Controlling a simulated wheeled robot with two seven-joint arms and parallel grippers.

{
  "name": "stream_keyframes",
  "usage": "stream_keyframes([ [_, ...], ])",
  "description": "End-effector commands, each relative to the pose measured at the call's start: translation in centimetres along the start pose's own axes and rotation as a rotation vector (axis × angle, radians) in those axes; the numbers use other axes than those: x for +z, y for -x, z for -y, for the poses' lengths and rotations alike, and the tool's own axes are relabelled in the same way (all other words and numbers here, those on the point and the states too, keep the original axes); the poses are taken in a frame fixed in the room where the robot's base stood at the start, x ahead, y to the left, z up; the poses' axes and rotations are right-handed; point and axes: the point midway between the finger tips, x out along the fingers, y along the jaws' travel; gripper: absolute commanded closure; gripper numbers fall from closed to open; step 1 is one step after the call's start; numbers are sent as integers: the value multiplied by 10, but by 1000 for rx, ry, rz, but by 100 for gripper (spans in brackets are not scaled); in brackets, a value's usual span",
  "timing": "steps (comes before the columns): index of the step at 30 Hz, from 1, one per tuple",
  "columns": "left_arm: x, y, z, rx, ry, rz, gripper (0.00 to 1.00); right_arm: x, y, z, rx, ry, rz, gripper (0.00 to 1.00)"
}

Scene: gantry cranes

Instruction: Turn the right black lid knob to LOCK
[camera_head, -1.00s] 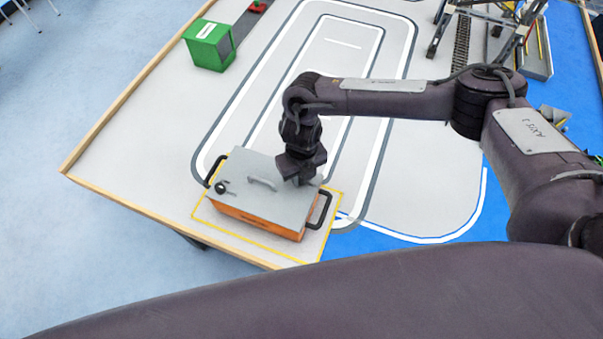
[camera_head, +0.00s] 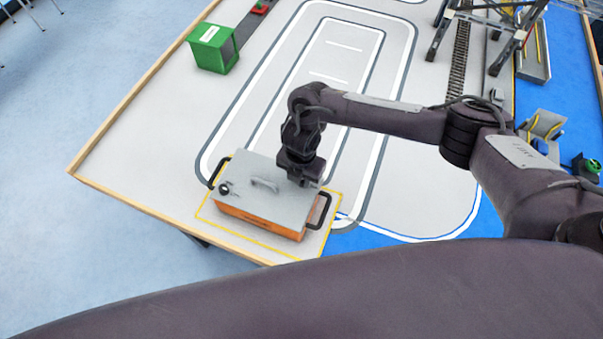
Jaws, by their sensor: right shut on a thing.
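An orange box (camera_head: 258,224) with a flat grey lid (camera_head: 250,203) stands near the table's front corner, inside a yellow outline. A black knob (camera_head: 224,189) sits at the left end of the lid. My right gripper (camera_head: 304,181) points down onto the right end of the lid and is shut on the right knob, which the gripper hides. The knob's LOCK mark cannot be seen. My left gripper is not in view.
A grey handle (camera_head: 265,184) stands up mid-lid, and a black side handle (camera_head: 320,210) sticks out at the box's right. A green container (camera_head: 213,48) stands at the back left. The white table (camera_head: 130,150) around the box is mostly clear.

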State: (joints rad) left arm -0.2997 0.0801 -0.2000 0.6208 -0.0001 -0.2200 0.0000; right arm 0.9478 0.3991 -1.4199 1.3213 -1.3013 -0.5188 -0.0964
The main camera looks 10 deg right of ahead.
Motion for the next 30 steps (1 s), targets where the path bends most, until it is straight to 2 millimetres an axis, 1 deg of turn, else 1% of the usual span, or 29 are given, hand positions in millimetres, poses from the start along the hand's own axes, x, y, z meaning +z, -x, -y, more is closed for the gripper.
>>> stream_keyframes([
  [1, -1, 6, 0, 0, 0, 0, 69, -1, 4, -1, 1, -44, -2, 99],
  [9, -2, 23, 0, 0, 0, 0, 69, 0, 4, -2, 1, -285, -1, 99],
  [15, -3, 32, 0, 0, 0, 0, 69, 0, 3, -3, 1, -422, -1, 99],
  [22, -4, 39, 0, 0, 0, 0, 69, 0, 2, -3, 2, -523, -1, 99],
  [30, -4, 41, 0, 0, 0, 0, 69, 1, 1, -3, 2, -567, 0, 99],
])
